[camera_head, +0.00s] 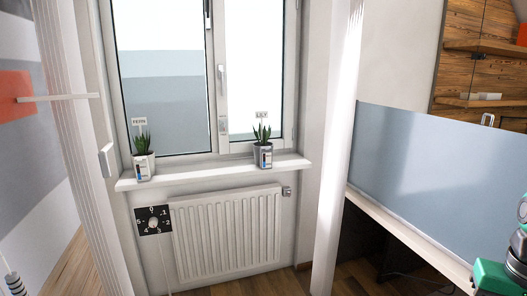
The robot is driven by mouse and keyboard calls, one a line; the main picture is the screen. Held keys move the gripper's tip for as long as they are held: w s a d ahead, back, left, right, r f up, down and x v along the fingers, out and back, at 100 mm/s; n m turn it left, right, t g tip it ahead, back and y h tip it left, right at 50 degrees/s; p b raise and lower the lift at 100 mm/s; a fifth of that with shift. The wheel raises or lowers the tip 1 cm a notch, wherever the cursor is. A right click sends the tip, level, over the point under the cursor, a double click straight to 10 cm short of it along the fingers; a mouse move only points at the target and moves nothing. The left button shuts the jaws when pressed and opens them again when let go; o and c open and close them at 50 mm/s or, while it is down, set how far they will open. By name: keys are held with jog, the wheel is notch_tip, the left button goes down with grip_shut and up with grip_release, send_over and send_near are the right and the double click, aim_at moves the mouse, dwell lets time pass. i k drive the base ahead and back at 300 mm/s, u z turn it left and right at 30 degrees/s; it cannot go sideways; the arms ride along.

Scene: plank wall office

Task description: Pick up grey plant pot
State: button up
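Two small potted plants stand on the white window sill (205,174). The right pot (263,157) looks grey with a pale label on its front, and holds a green spiky plant and a small sign. The left pot (144,168) looks whiter, with a blue mark, and holds a similar plant with a sign. Both stand upright, well apart from each other. My gripper is not in view, and nothing touches either pot.
A white radiator (226,232) hangs below the sill, with a black dial plate (153,221) to its left. A grey-blue panel (430,165) rises from a desk at right. A green and grey object (500,270), unclear to me, is cut off at lower right.

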aim_at(262, 159)
jog(key=i, duration=1.75)
jog(key=z, duration=0.5)
